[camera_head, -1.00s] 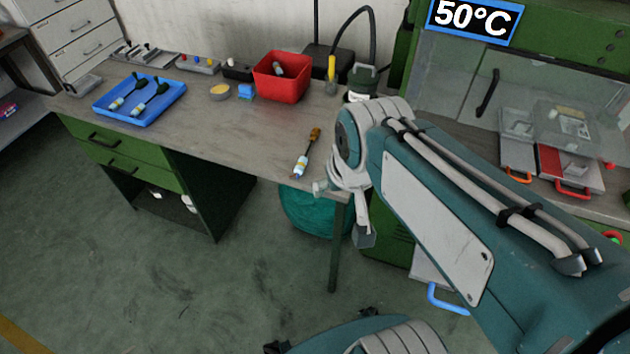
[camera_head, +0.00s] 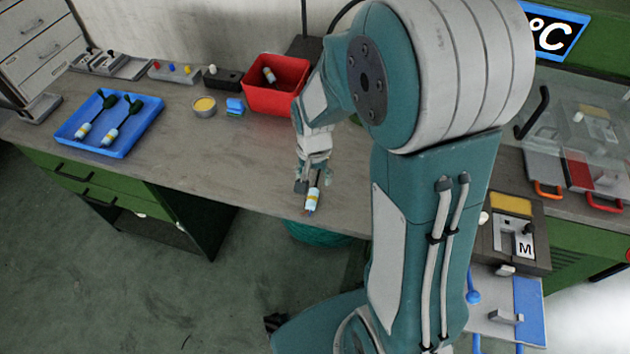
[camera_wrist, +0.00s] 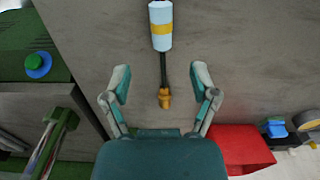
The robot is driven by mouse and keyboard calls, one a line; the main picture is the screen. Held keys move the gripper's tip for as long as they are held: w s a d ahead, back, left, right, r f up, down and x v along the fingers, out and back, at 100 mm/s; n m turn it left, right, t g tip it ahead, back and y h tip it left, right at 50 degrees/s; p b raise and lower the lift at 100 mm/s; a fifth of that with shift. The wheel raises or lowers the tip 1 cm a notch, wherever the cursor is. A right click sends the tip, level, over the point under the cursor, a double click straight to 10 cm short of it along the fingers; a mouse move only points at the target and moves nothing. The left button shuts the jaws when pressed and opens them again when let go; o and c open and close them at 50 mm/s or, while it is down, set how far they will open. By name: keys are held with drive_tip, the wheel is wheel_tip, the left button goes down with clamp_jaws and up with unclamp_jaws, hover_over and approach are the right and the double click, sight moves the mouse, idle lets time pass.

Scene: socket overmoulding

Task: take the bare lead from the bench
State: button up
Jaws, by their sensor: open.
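The bare lead lies on the bench near its front edge. Its white and blue sleeve with a yellow band shows in the head view (camera_head: 312,201) and in the wrist view (camera_wrist: 161,25). In the wrist view its dark cable runs down to an orange-brown end between the fingers. My gripper (camera_wrist: 160,82) is open, with one finger on each side of the cable and neither seen touching it. In the head view my gripper (camera_head: 314,182) is low over the lead and hides its far end. Exact height above the bench cannot be told.
A blue tray (camera_head: 70,131) with two dark-ended leads lies at left. A red bin (camera_head: 262,98) holding a similar piece stands behind my gripper. A blue block (camera_head: 235,105) and a yellow-topped round tin (camera_head: 204,111) sit beside it. The bench middle is clear.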

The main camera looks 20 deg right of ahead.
sight(313, 192)
drive_tip(key=shift+a+f, duration=0.1)
drive_tip(key=shift+f, duration=0.7)
drive_tip(key=shift+d+f, duration=0.2)
drive_tip(key=shift+f, duration=0.35)
drive_tip(key=f, duration=0.4)
drive_tip(key=shift+w+f, duration=0.2)
drive_tip(key=shift+w, duration=0.1)
drive_tip(key=shift+a+f, duration=0.2)
drive_tip(key=shift+f, duration=0.05)
drive_tip(key=shift+d, duration=0.1)
clamp_jaws()
